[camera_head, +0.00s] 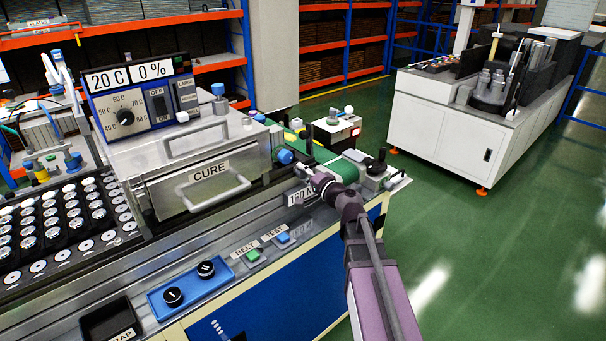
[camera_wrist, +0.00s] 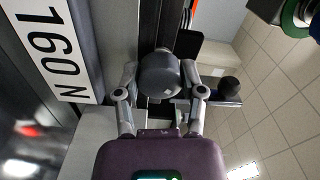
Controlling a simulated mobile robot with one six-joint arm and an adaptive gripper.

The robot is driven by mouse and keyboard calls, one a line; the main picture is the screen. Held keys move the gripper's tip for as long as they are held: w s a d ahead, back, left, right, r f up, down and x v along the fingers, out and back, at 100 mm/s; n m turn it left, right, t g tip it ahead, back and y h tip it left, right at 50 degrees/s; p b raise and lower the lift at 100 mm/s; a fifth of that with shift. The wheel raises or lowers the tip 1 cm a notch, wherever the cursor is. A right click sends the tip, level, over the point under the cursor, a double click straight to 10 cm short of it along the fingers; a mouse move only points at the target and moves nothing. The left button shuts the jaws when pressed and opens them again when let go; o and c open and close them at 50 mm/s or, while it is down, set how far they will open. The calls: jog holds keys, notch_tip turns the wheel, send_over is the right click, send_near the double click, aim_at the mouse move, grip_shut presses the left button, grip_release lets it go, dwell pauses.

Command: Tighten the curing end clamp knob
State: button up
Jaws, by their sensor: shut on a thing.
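In the wrist view, a round dark grey knob (camera_wrist: 160,74) sits between the two fingers of my gripper (camera_wrist: 160,80). The fingers are closed on it from both sides. A sign reading 160 N (camera_wrist: 52,45) is at the left of that view. In the head view, my gripper (camera_head: 311,174) is at the bench's front right edge, just above the 160 N sign (camera_head: 302,195). There the knob is mostly hidden by my gripper. The CURE box (camera_head: 208,172) with its handle stands left of my gripper.
A metal block with a black knob (camera_head: 376,162) stands right of my gripper, by the green belt (camera_head: 341,169). Left on the bench are a tray of round parts (camera_head: 60,225), a blue tray (camera_head: 190,292) and BELT and TEST buttons (camera_head: 252,256). Open floor lies right.

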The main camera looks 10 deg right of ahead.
jog(key=m, duration=1.2)
jog(key=shift+m, duration=0.3)
jog(key=shift+s+f, duration=0.1)
jog(key=o, duration=1.2)
jog(key=shift+c, duration=0.2)
jog(key=v, duration=0.7)
jog(key=shift+s+d, duration=0.15)
